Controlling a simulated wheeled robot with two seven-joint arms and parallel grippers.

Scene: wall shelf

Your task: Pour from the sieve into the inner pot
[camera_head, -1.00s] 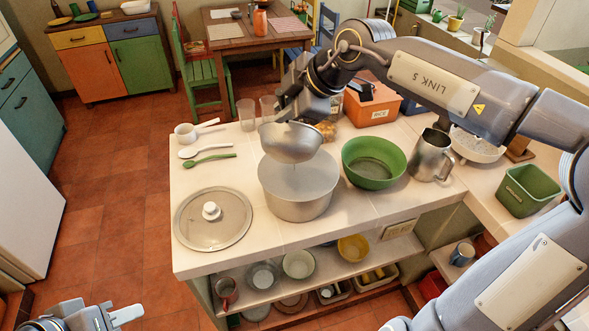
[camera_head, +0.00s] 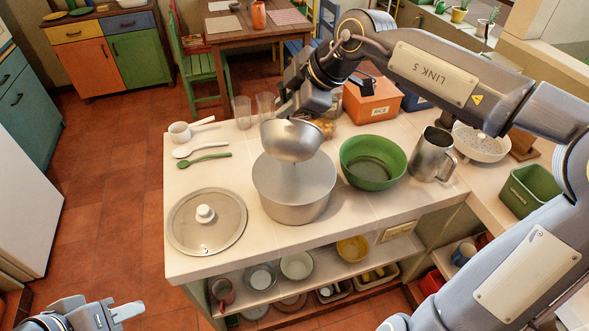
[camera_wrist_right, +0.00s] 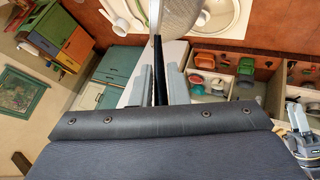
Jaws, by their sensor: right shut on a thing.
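The sieve (camera_head: 292,142) is a silver bowl shape held above the inner pot, tilted, with its underside toward me. Its contents are hidden. A faint thin streak shows beneath it; I cannot tell whether it is falling material. The inner pot (camera_head: 290,208) is a wide grey metal pot standing on the counter. Its inside is mostly hard to make out. My right gripper (camera_head: 287,103) is shut on the sieve's dark handle, which shows between the fingers (camera_wrist_right: 160,88) in the right wrist view, with the sieve (camera_wrist_right: 180,14) beyond. My left gripper (camera_head: 106,312) is empty, fingers apart, low at left, away from the counter.
A glass lid (camera_head: 182,228) lies left of the pot. A green bowl (camera_head: 368,180) stands close on its right, with a metal jug (camera_head: 431,155) beyond. Bare counter (camera_head: 340,215) lies in front.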

